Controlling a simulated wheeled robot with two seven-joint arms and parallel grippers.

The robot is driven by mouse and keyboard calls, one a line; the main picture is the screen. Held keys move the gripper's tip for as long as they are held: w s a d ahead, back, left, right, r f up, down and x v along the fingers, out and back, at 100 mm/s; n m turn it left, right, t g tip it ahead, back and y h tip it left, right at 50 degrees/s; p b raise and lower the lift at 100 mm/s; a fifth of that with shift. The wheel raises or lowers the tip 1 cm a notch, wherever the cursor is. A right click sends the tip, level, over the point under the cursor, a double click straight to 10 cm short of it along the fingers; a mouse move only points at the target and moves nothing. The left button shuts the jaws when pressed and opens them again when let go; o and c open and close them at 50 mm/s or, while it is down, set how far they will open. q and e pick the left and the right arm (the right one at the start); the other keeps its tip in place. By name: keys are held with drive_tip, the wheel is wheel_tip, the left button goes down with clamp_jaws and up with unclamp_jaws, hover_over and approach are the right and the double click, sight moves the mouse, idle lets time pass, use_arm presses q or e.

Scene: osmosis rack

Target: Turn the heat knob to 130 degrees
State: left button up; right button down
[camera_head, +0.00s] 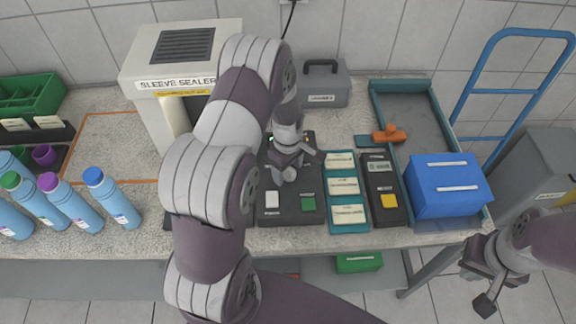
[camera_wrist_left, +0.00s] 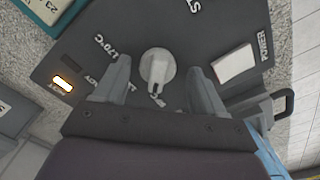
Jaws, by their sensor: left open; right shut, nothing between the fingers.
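The heat knob (camera_wrist_left: 157,66) is a round white dial on a dark control panel (camera_wrist_left: 215,30) in the left wrist view. A dark slot mark on the knob points toward the bottom of that view. A "170°C" mark shows to its upper left; other scale marks are partly hidden by the fingers. My left gripper (camera_wrist_left: 159,72) is open, with one finger on each side of the knob; contact is not clear. In the head view my left gripper (camera_head: 285,174) is over the panel (camera_head: 290,212) and hides the knob. My right gripper (camera_head: 480,287) is shut and empty, off the bench's front right.
The panel has a white power switch (camera_wrist_left: 233,63) and a lit amber lamp (camera_wrist_left: 63,85). The sleeve sealer (camera_head: 150,60) stands behind left. A teal label tray (camera_head: 347,190) and a dark device (camera_head: 383,185) sit right of the panel. Blue bottles (camera_head: 110,198) stand left.

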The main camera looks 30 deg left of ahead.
use_arm(q)
drive_tip(key=shift+w+d+f, duration=0.1)
drive_tip(key=shift+w, duration=0.1)
drive_tip(key=shift+c, duration=0.3)
drive_tip(key=c, duration=1)
drive_tip(key=shift+m, duration=0.4)
drive_tip(key=m, duration=0.3)
drive_tip(key=shift+m, duration=0.4)
drive_tip(key=shift+w+m, duration=0.1)
drive_tip(key=shift+m, duration=2)
drive_tip(key=o, duration=0.9)
drive_tip(key=shift+r, duration=0.2)
drive_tip(key=shift+o, duration=0.8)
drive_tip(key=shift+f, duration=0.1)
